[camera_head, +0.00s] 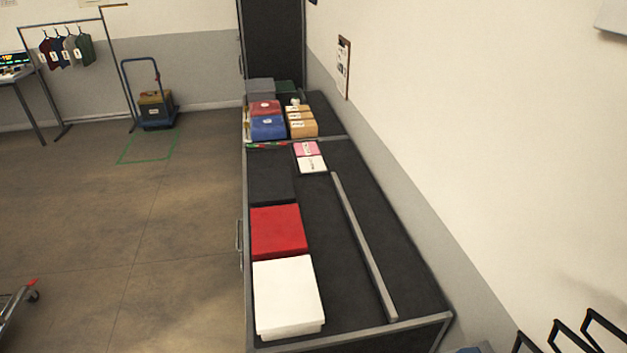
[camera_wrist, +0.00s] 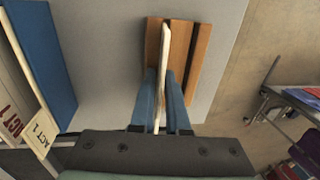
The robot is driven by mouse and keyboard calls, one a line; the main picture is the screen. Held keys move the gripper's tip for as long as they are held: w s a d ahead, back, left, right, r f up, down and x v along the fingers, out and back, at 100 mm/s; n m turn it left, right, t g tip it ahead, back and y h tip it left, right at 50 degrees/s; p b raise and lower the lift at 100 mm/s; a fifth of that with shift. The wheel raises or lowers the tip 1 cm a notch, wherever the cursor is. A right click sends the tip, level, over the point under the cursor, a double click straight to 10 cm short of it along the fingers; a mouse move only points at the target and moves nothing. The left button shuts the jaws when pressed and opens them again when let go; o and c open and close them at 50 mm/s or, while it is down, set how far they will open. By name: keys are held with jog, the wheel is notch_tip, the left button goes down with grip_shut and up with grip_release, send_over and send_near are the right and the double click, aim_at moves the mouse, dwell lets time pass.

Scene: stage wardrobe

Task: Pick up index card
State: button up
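In the wrist view a thin, pale cream card (camera_wrist: 164,50), seen nearly edge-on, stands between my two blue fingers; I take it to be the index card. My gripper (camera_wrist: 163,85) is closed down around it, one finger against each face. The card's far end overlaps a brown wooden block or holder (camera_wrist: 185,50) with strips on both sides of it. Whether the card still rests in that holder cannot be told. My gripper is not visible in the head view.
In the wrist view the holder is on a light grey surface (camera_wrist: 110,40); a blue panel (camera_wrist: 45,50) and an "ACT 1" tag (camera_wrist: 42,143) are at left. The head view shows a dark counter (camera_head: 345,275) with a white box (camera_head: 287,295) and red box (camera_head: 277,231).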

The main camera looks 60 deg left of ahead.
grip_shut()
jog(key=shift+r, duration=0.15)
